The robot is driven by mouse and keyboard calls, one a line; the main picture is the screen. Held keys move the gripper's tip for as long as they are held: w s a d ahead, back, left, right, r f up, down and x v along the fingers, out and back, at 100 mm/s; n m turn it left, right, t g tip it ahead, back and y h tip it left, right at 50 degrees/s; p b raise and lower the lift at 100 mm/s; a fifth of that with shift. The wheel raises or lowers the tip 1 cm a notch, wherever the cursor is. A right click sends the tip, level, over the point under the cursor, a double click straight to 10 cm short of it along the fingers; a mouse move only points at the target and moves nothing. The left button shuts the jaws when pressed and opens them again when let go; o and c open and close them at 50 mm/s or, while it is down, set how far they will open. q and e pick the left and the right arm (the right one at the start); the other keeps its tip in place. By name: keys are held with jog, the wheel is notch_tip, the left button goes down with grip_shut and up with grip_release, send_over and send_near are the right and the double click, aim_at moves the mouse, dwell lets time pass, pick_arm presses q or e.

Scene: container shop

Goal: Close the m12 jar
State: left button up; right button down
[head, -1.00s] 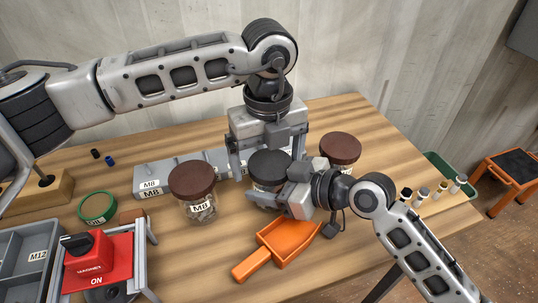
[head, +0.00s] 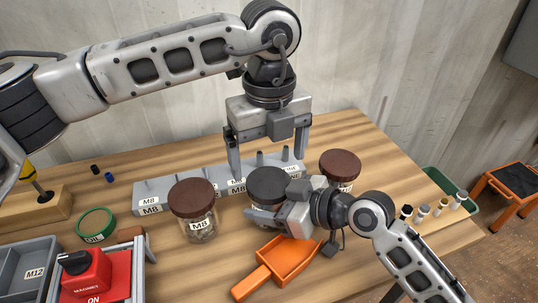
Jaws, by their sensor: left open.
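A glass jar with a dark grey lid (head: 268,186) stands mid-table. The lid sits on top and looks level; whether it is tight cannot be told, and the jar's label is hidden. My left gripper (head: 268,160) is open and empty, pointing down above and just behind the lid, fingers apart. My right gripper (head: 264,215) comes in from the right, low against the jar's body below the lid. One finger lies across the jar's front; the other is hidden, but it appears to hold the jar.
A brown-lidded M8 jar (head: 193,198) stands left and another brown-lidded jar (head: 340,166) right. A grey labelled rack (head: 160,193) is behind. An orange scoop (head: 284,262) lies in front. A red switch box (head: 88,270) and grey M12 bin (head: 30,270) are front left.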

aim_at(268, 181)
pick_arm(q)
notch_tip(268, 181, up, 3)
jog(key=n, duration=0.3)
jog(key=shift+f, duration=3.95)
jog(key=c, duration=1.1)
jog(key=m, duration=0.3)
